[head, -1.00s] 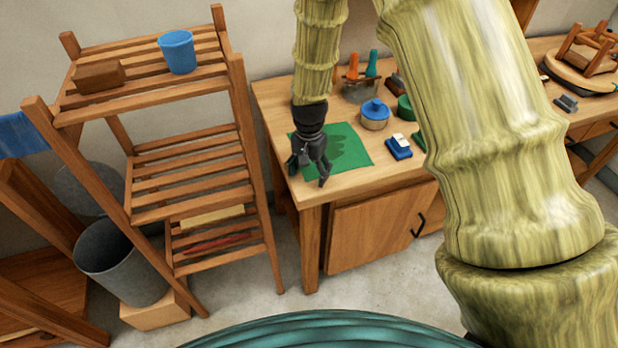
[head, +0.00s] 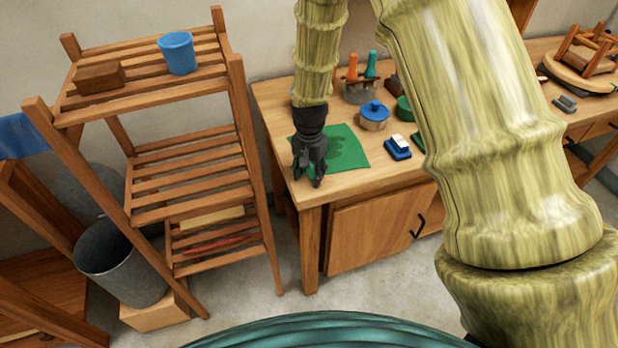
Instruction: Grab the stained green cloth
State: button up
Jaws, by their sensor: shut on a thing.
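The stained green cloth (head: 349,150) lies on the left end of the wooden workbench (head: 275,106), with a darker green stain partly showing beside my gripper. My gripper (head: 310,181) is at the cloth's front left part, pointing down, its fingers closed on the cloth. A bit of green shows between and beside the dark fingers. My gripper and wrist hide the cloth's left part.
A blue-lidded pot (head: 374,115), a blue block with a white top (head: 398,148) and a jar with orange and teal handles (head: 359,88) stand behind and right of the cloth. A slatted wooden shelf (head: 190,190) stands close on the left. A blue cup (head: 177,53) is on its top.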

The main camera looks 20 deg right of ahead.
jog(key=shift+s+a+f, duration=0.1)
jog(key=shift+a+f, duration=0.05)
jog(key=shift+f, duration=0.05)
jog(key=shift+r, duration=0.25)
jog(key=shift+w+r+p, duration=0.25)
jog(key=shift+r+p, duration=0.7)
jog(key=shift+p, duration=0.1)
grip_shut()
notch_tip(320, 180, up, 10)
jog(key=p, duration=0.6)
jog(key=shift+f+p, duration=0.15)
jog(key=shift+p, duration=0.15)
